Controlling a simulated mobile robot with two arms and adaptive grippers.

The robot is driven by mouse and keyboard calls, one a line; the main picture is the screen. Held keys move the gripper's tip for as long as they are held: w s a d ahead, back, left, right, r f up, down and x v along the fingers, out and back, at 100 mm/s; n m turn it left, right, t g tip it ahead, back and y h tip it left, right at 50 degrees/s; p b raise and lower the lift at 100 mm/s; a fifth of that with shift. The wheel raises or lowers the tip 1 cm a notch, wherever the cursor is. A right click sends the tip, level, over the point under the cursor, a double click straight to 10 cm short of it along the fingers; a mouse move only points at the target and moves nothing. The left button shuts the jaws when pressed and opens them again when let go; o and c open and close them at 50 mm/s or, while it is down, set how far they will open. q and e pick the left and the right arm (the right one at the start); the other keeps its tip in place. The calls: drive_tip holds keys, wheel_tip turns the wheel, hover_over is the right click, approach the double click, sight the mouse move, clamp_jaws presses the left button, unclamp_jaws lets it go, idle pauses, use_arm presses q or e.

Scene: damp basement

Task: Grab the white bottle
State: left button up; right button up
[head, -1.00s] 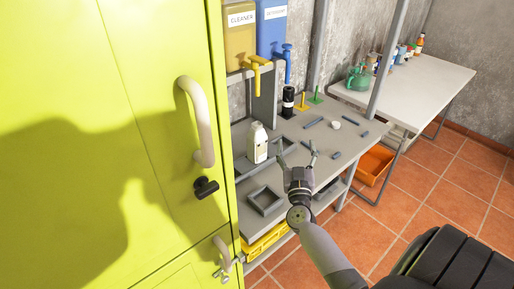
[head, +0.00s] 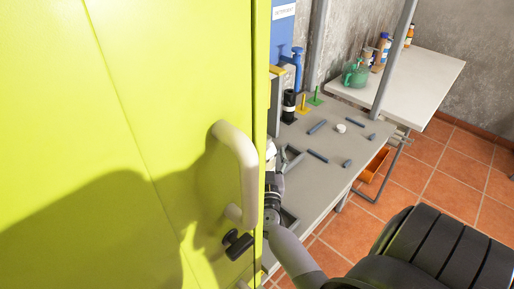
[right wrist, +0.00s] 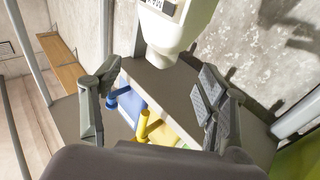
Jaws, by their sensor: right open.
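The white bottle (head: 270,152) shows in the head view only as a sliver past the edge of the green cabinet, behind my right gripper (head: 282,166). In the right wrist view the white bottle (right wrist: 178,28) is large at the top, with a dark-lettered label partly cut off. My right gripper (right wrist: 156,92) is open there, one finger to each side, with the bottle ahead of the gap. I see no finger closed on it. My left gripper is in neither view.
The yellow-green cabinet (head: 130,120) with its pale handle (head: 240,170) fills the left and hides part of the grey bench (head: 335,155). A black-and-white container (head: 289,105) stands at the back. Blue tap (right wrist: 122,94) and yellow tap (right wrist: 148,124) show beyond the fingers.

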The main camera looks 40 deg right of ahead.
drive_tip(key=shift+w+d+r, duration=0.2)
drive_tip(key=shift+w+d, duration=0.2)
drive_tip(key=shift+d, duration=0.1)
drive_tip(key=shift+w+d+r, duration=0.2)
drive_tip(key=shift+w+d, duration=0.15)
drive_tip(key=shift+d, duration=0.1)
drive_tip(key=w, duration=0.1)
drive_tip(key=w+d, duration=0.1)
drive_tip(key=w, duration=0.1)
drive_tip(key=shift+w+d+f, duration=0.1)
drive_tip(key=shift+w+d, duration=0.1)
drive_tip(key=shift+d, duration=0.2)
drive_tip(key=shift+w+d, duration=0.2)
drive_tip(key=shift+w, duration=0.05)
drive_tip(key=shift+s, duration=0.15)
drive_tip(key=shift+c, duration=0.3)
drive_tip(key=c, duration=0.8)
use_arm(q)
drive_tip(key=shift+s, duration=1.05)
use_arm(e)
clamp_jaws()
